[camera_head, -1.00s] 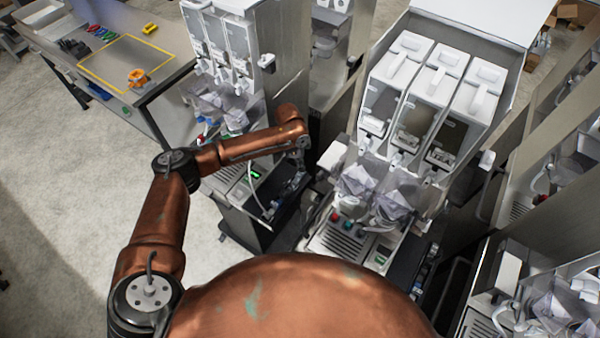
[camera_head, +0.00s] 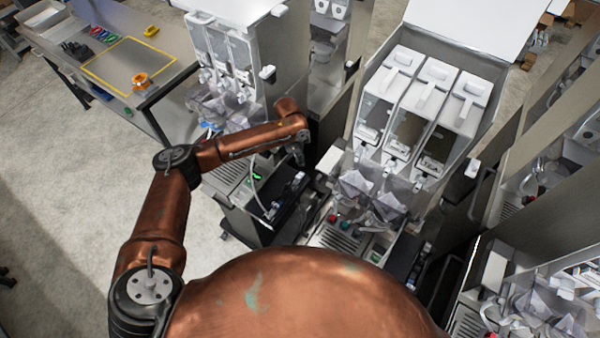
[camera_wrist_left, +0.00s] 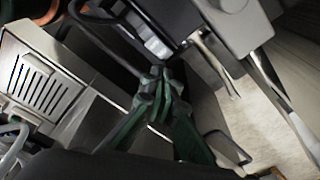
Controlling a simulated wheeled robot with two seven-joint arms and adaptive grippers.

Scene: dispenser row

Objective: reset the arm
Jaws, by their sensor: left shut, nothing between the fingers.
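My left arm comes in from the left in the head view, bends at a dark elbow joint and reaches right, with its wrist hanging down. My left gripper (camera_head: 287,196) points down in the dark gap between two dispenser machines. In the left wrist view its dark green fingers (camera_wrist_left: 160,92) are together, with nothing seen between them. The left dispenser machine (camera_head: 226,50) is partly covered by my forearm. The middle dispenser machine (camera_head: 412,105) stands right of the gripper. I cannot tell whether the gripper touches either one. My right gripper is not seen.
A workbench (camera_head: 172,68) with a yellow-outlined area and an orange object (camera_head: 141,81) stands at the back left. Another machine (camera_head: 555,295) is at the lower right. Open floor (camera_head: 60,180) lies to the left. The gap around the gripper is narrow.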

